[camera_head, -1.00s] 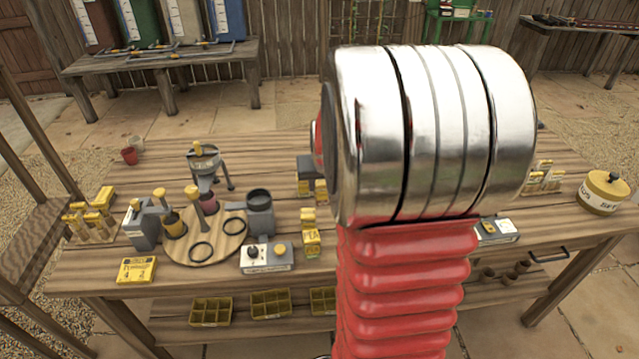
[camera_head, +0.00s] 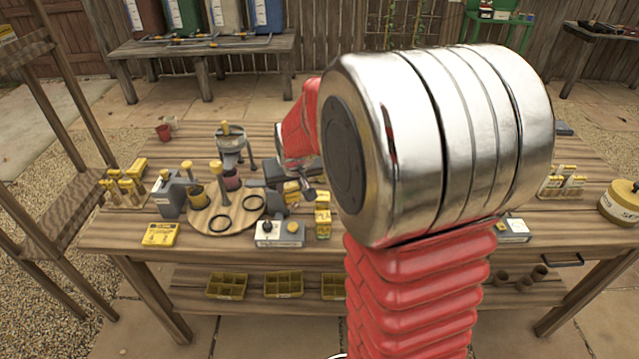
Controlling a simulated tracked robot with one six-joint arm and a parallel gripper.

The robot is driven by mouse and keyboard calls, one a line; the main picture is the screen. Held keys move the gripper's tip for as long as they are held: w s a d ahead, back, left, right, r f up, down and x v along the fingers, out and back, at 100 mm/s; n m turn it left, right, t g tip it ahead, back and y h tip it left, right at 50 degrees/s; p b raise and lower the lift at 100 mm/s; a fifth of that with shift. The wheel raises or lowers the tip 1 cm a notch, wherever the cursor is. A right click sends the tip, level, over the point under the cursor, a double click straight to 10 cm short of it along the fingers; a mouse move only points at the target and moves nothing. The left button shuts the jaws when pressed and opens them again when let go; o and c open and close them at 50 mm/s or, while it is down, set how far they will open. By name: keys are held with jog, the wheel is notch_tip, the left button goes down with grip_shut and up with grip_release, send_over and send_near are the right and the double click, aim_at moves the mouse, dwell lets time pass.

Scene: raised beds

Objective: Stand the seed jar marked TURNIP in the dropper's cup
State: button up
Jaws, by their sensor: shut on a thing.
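My gripper (camera_head: 290,182) shows small beyond my arm, low over the table near the right edge of a round wooden board (camera_head: 200,222). It is shut on a small yellow-labelled jar (camera_head: 293,192); the label is too small to read. A dark grey cup-like device (camera_head: 276,207) stands at the board's right edge, close below my gripper and partly covered by it. I cannot tell whether the jar touches it. A grey funnel on legs (camera_head: 230,143) stands behind the board. Which part is the dropper's cup is unclear.
Yellow packets (camera_head: 323,222) stand right of the device. A grey control box (camera_head: 280,233) and a yellow box (camera_head: 161,235) lie at the front. Several yellow-topped jars (camera_head: 122,185) stand at left. A yellow tin (camera_head: 622,202) is at far right. My arm hides the table's middle.

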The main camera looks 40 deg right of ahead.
jog(key=w+a+n+y, duration=0.1)
jog(key=w+a, duration=0.2)
jog(key=a, duration=0.5)
jog(key=w+a+n, duration=0.2)
jog(key=w+a, duration=0.2)
jog(key=a, duration=0.5)
jog(key=shift+w+r+n+y, duration=0.2)
jog(key=shift+n+y, duration=0.1)
jog(key=shift+y, duration=0.1)
jog(key=shift+s+d, duration=0.1)
jog(key=shift+s, duration=0.05)
